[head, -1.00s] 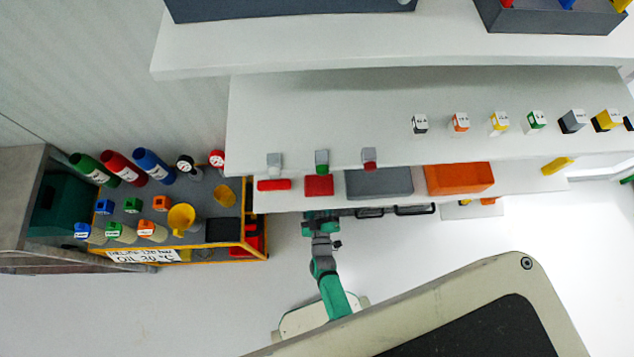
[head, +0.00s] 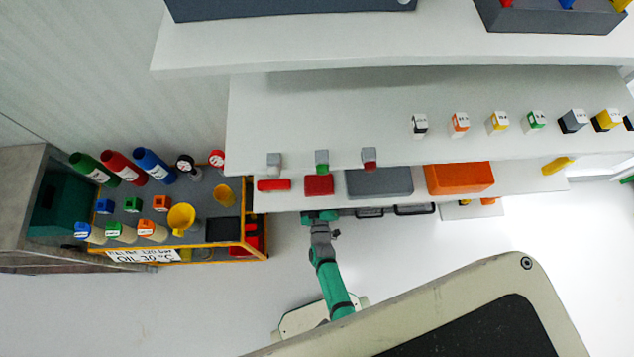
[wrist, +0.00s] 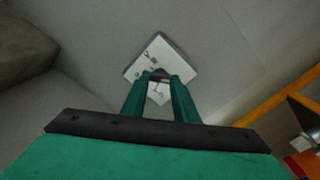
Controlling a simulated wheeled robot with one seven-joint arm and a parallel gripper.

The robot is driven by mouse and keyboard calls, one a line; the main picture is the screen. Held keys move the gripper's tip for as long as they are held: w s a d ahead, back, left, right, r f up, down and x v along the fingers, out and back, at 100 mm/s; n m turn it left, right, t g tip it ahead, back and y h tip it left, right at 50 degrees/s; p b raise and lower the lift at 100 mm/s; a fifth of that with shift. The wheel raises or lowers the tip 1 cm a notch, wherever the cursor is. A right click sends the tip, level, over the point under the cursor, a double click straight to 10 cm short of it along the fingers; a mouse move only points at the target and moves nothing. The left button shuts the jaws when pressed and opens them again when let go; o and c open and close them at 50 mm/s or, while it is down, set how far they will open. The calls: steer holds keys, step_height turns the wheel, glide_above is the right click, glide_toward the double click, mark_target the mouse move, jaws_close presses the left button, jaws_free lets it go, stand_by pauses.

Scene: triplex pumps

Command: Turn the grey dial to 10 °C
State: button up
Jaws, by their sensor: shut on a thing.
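The grey dial (wrist: 158,74) shows as a small dark knob on a white square plate (wrist: 160,54) in the wrist view. The plate has small dark marks, too small to read, and looks turned like a diamond. My gripper (wrist: 160,82) is shut on the dial, one green finger on each side. In the head view my gripper end is at the underside of the white bench (head: 290,200), and the dial is hidden there.
A yellow-framed cart (head: 255,250) with bottles, gauges and a funnel stands left of my arm; its yellow edge (wrist: 265,107) shows at right in the wrist view. Red, grey and orange boxes (head: 458,178) sit on the shelf above. The floor around my arm is clear.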

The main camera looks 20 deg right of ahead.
steer(key=shift+s+f+m, duration=0.1)
steer(key=shift+f+m, duration=0.05)
steer(key=shift+m, duration=0.15)
steer(key=shift+f+m, duration=0.1)
steer(key=shift+m, duration=9)
steer(key=shift+s, duration=0.1)
steer(key=o, duration=1.1)
steer(key=shift+c, duration=0.2)
